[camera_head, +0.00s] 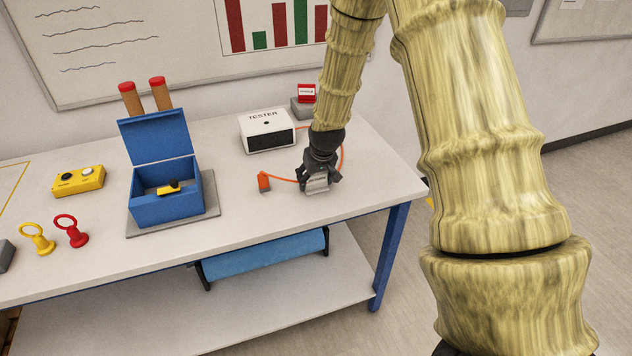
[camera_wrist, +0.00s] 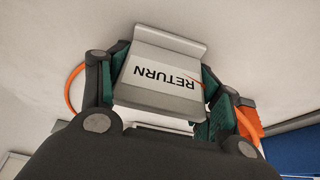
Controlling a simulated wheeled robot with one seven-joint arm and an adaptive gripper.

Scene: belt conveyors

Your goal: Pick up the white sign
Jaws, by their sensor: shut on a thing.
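The white sign (camera_wrist: 158,82) shows in the wrist view with the word RETURN, upside down there, on a grey metal stand. In the head view the sign (camera_head: 318,185) is a small grey-white shape at the right part of the table, partly hidden by my gripper. My gripper (camera_head: 319,177) points down over it, with its fingers (camera_wrist: 160,90) closed on the sign's two sides. The sign is at or very near the table top; I cannot tell whether it touches.
A white TESTER box (camera_head: 267,130) stands behind-left, with an orange cable (camera_head: 284,180) and orange plug (camera_head: 264,182) close to my gripper. A red sign (camera_head: 307,93) sits farther back. An open blue box (camera_head: 166,205) stands left. The table's front-right area is clear.

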